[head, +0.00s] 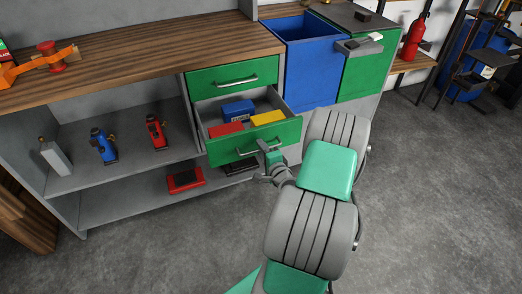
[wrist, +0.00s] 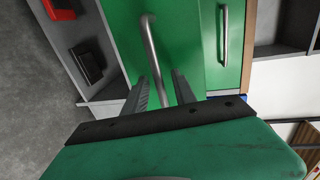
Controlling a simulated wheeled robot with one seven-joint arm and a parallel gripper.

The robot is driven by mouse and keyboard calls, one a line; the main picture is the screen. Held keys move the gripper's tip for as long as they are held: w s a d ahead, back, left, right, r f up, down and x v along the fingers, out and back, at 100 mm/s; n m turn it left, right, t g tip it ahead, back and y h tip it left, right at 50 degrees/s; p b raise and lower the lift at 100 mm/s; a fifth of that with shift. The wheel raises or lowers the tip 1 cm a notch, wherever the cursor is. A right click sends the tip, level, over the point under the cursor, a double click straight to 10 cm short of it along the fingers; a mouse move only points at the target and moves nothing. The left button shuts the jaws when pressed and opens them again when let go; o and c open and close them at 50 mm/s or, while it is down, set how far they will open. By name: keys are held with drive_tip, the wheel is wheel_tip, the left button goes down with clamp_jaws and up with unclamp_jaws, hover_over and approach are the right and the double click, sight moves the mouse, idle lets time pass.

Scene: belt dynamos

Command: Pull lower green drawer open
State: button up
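The lower green drawer (head: 255,142) is pulled partly out of the grey cabinet. Its contents show: a blue box (head: 238,110), a red block (head: 226,129) and a yellow block (head: 267,117). My gripper (head: 268,152) is at the drawer's metal handle, in front of the green face. In the wrist view the handle (wrist: 152,50) runs between the two fingers of my gripper (wrist: 158,80), with visible gaps beside it. The fingers look open around the bar; contact is not clear.
The upper green drawer (head: 220,76) is shut above. A blue bin (head: 313,72) and a green bin (head: 364,70) stand to the right. Shelves with blue and red tools (head: 104,147) lie left. Grey floor (head: 180,245) is clear in front.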

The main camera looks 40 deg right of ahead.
drive_tip(key=v, duration=0.7)
drive_tip(key=shift+s+a, duration=0.2)
drive_tip(key=shift+s, duration=0.15)
drive_tip(key=shift+r+p, duration=0.1)
drive_tip(key=shift+p, duration=0.2)
drive_tip(key=w+a+r+n+g+y+p, duration=0.2)
drive_tip(key=a+r+n+g+y+p, duration=0.2)
drive_tip(key=a+r+n+p, duration=0.5)
drive_tip(key=w+a+r+n+g+y+p, duration=0.3)
drive_tip(key=a+r+n, duration=0.35)
drive_tip(key=a, duration=0.65)
drive_tip(key=s+a+r+n+g+h+p, duration=0.1)
drive_tip(key=s+a+r+n+g+p, duration=0.1)
drive_tip(key=s+r, duration=0.4)
drive_tip(key=s+a+r+n+g+h+p, duration=0.1)
drive_tip(key=s+a+r+n+g+p, duration=0.1)
drive_tip(key=s+r+p, duration=0.4)
wheel_tip(320, 180, up, 6)
drive_tip(key=shift+s+a+f+n+g+h+p, duration=0.1)
drive_tip(key=shift+s+a+n+g+h+p, duration=0.25)
drive_tip(key=shift+s+a+n, duration=0.5)
drive_tip(key=shift+w+d, duration=0.1)
drive_tip(key=shift+w, duration=0.2)
